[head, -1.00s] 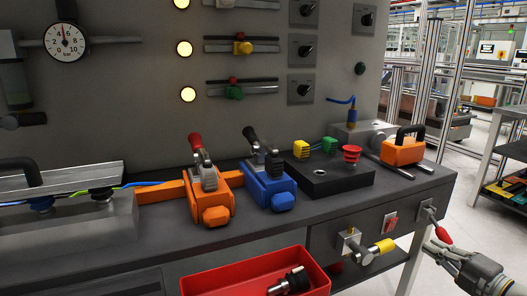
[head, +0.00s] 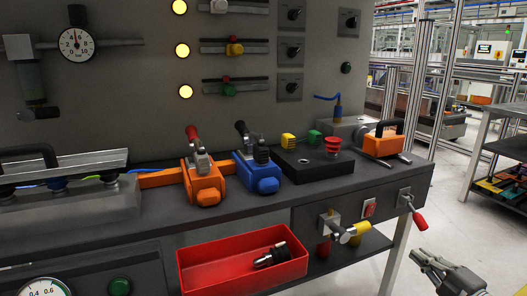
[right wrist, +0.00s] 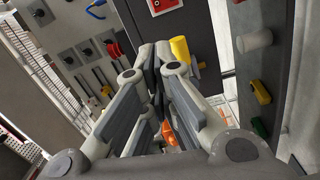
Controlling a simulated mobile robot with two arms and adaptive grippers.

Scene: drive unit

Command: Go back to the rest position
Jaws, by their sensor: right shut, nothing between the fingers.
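My right gripper (head: 432,262) is at the lower right of the head view, in front of the bench and to the right of its front edge. It is shut and empty. Its closed fingers also show in the right wrist view (right wrist: 160,75), with a yellow part (right wrist: 181,50) just beyond them. It appears clear of the yellow-handled valve (head: 354,233) and the red-tipped lever (head: 417,217) on the bench front. My left gripper is not in view.
A red bin (head: 215,274) sits below the front edge. A shelf (head: 501,185) stands at right. Open floor (head: 440,205) lies between.

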